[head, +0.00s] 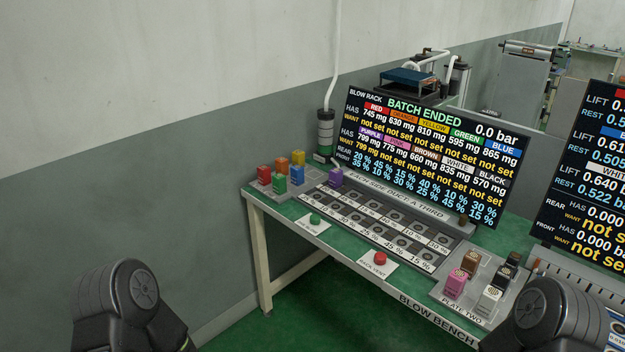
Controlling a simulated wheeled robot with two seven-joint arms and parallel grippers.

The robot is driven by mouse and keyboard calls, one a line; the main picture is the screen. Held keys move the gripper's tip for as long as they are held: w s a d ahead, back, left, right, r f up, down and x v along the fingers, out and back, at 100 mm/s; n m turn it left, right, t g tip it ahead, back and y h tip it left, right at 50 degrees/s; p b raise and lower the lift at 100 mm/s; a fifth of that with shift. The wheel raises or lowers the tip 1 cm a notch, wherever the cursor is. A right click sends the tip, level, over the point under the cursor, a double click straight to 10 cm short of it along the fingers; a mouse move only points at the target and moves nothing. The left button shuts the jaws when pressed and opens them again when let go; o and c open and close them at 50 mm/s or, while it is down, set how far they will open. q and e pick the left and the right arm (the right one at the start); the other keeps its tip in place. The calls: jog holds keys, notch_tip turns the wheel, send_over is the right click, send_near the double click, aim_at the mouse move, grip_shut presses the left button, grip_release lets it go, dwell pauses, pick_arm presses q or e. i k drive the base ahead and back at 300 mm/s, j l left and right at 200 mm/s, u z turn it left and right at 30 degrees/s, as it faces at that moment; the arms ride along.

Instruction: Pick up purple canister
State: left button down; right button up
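Only dark rounded links of my two arms show, at the bottom left and bottom right. Both are well apart from the canister. Neither gripper's fingers are in the picture.
Red, orange, yellow, green and blue canisters stand on a plate (254,183) left of the purple one. A vertical column (325,132) rises behind it. Plate two (440,290) holds several canisters. A green button (315,219) and red button (380,258) sit in front.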

aim_at(335, 174)
jog(key=z, duration=0.65)
jog(key=i+j+z, duration=0.1)
jog(key=j+z, duration=0.65)
jog(key=j, duration=0.2)
jog(key=j+z, duration=0.4)
jog(key=j, duration=0.75)
jog(key=k+j+z, duration=0.15)
jog(key=j, duration=1.3)
jog(key=k+z, duration=0.05)
